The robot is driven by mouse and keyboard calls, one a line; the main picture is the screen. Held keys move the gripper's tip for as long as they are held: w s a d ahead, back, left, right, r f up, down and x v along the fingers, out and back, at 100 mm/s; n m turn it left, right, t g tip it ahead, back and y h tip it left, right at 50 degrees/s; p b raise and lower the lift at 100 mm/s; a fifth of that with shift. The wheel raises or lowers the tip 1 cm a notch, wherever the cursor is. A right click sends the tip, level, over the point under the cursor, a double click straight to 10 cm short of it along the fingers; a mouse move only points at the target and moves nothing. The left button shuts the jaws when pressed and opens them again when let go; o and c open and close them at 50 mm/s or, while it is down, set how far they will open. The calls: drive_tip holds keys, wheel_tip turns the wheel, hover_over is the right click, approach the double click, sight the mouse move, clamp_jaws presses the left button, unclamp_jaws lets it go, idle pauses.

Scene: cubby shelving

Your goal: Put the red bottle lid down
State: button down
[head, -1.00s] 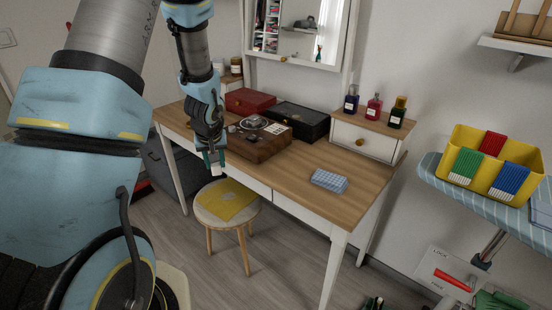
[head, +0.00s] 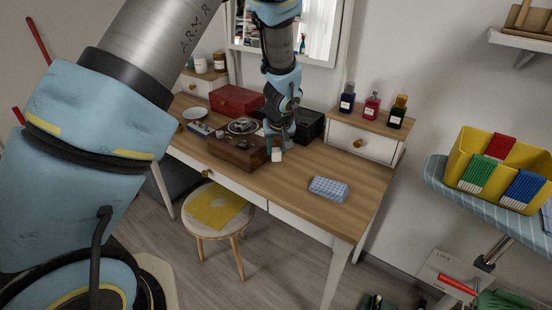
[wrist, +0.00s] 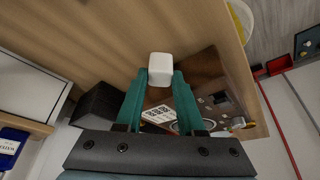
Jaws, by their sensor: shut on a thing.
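My gripper (head: 276,148) is shut on a small white cube-shaped lid (head: 277,155), which I take to be the red bottle lid. In the wrist view the lid (wrist: 160,69) sits between the tips of the teal fingers (wrist: 160,82). It is held above the wooden desk (head: 300,207), just right of the brown box; the exact gap to the desktop is hard to tell. The red bottle (head: 371,107) stands on the small drawer unit at the desk's right, between a blue bottle (head: 347,100) and a dark, gold-topped bottle (head: 397,113).
The brown box (head: 235,153) with small items is close to my gripper's left. A black box (head: 309,125) and red box (head: 236,101) stand behind.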

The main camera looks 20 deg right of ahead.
sight(277, 156)
drive_tip(key=shift+f+p, duration=0.4)
drive_tip(key=shift+f, duration=1.8)
drive_tip(key=shift+f, duration=0.2)
drive_tip(key=c, duration=0.5)
unclamp_jaws()
drive_tip(key=shift+r, duration=0.1)
drive_tip(key=shift+r, duration=0.1)
